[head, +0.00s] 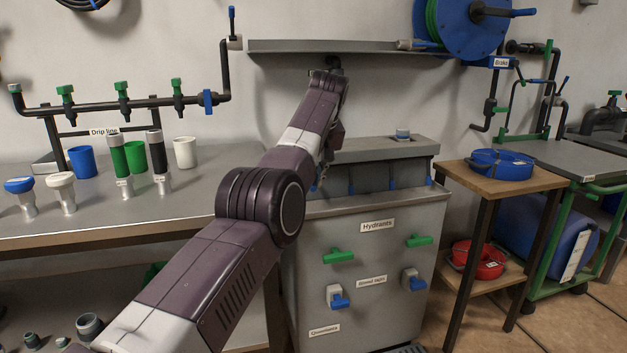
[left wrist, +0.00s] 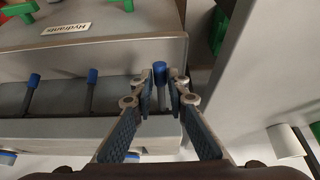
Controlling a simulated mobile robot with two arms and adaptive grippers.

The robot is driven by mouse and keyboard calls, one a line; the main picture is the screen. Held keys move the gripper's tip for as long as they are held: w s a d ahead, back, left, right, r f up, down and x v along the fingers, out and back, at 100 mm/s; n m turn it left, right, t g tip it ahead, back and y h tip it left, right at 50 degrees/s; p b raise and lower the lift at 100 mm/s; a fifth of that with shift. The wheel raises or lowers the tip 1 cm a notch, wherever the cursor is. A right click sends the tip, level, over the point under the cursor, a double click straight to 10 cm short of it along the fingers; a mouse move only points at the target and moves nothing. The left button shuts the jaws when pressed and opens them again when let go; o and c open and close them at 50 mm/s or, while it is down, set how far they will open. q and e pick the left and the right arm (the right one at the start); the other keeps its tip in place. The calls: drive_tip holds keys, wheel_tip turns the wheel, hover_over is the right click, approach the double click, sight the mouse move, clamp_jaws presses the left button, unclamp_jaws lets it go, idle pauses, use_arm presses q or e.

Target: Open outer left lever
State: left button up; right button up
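The outer left lever (left wrist: 160,72) is a dark rod with a blue cap, at the end of a row in the grey trough on top of the Hydrants cabinet (head: 365,260). My left gripper (left wrist: 162,84) is in the left wrist view, its two fingers on either side of this lever. The fingers are apart, and a narrow gap seems to show beside the rod; contact is not clear. In the head view my left arm reaches over the cabinet's left end and hides the fingers and this lever. My right gripper is not in view.
Two more blue-capped levers (left wrist: 92,78) (left wrist: 33,80) stand along the trough. Green handles (head: 339,257) and blue taps (head: 337,297) stick out of the cabinet front. A bench (head: 215,205) with cups is at left, a wooden stand (head: 540,181) at right. A shelf (head: 300,47) hangs above.

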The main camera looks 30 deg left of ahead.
use_arm(q)
drive_tip(key=o, duration=0.4)
drive_tip(key=shift+d+r, duration=0.1)
drive_tip(key=shift+r, duration=0.1)
drive_tip(key=shift+c, duration=0.2)
drive_tip(key=shift+f, duration=0.1)
drive_tip(key=v, duration=1.2)
